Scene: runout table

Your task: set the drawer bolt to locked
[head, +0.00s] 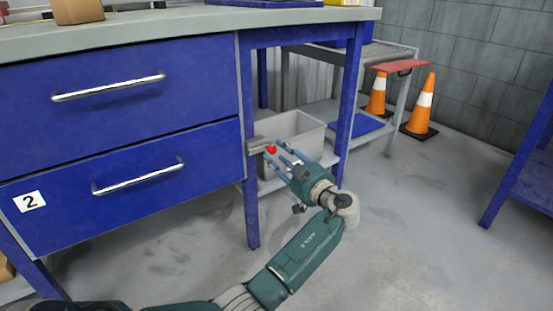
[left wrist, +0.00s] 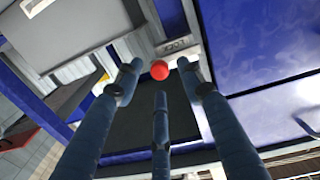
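The drawer bolt's red knob (head: 271,149) sits by a grey metal bracket (head: 257,145) on the right front leg of the blue drawer bench, beside the lower drawer (head: 130,195). My left gripper (head: 278,153) reaches up to the knob from the lower right, fingers apart. In the left wrist view the red ball (left wrist: 160,70) shows between and just beyond the fingertips (left wrist: 159,77); I cannot tell whether any finger touches it. My right gripper is not in view.
A grey bin (head: 295,135) stands on a low shelf behind the knob. A cart (head: 390,50) and two orange cones (head: 419,105) are behind to the right. Another blue frame (head: 530,165) is at the right edge. The floor between is clear.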

